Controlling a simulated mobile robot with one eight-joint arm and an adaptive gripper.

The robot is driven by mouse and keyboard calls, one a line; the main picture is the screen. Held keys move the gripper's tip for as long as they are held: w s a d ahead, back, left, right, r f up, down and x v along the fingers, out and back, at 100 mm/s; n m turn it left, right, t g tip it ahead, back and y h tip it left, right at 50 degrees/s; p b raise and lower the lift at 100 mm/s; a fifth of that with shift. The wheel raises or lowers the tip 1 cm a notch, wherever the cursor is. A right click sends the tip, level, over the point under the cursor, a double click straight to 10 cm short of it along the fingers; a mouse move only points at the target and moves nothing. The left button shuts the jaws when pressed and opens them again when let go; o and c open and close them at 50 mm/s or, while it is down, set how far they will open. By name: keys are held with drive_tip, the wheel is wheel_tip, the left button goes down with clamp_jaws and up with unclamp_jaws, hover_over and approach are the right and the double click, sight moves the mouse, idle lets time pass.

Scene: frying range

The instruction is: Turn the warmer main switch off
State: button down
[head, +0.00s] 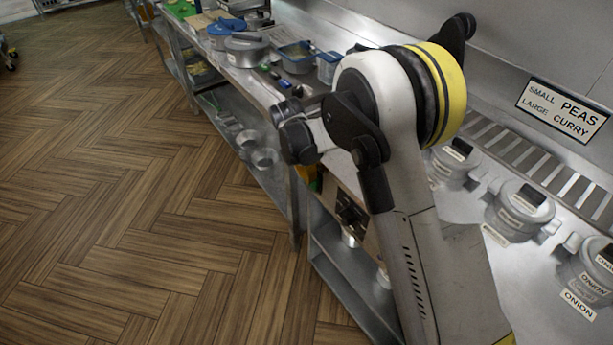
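My arm fills the middle of the head view. Its wrist end (302,137) hangs over the front edge of the steel counter, and I cannot make out gripper fingers there or whether they are open or shut. A dark fitting (351,213) shows on a brownish panel below the counter front, partly behind my arm. I cannot tell whether it is the warmer main switch or what position it is in. No other switch can be made out, and my arm hides part of the counter front.
Lidded steel pots (522,206) with labels stand on the right of the counter, below a peas and curry sign (562,110). A blue-lidded pot (226,32) and containers (297,57) stand farther back. A lower shelf (262,158) runs beneath. The wooden floor (130,190) is clear.

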drive_tip(key=shift+p+v, duration=0.35)
drive_tip(key=shift+v, duration=0.45)
drive_tip(key=s+a+p+v, duration=0.1)
drive_tip(key=p+v, duration=0.2)
drive_tip(key=v, duration=0.8)
drive_tip(key=shift+a+p, duration=0.3)
drive_tip(key=shift+p, duration=0.05)
drive_tip(key=shift+s, duration=0.1)
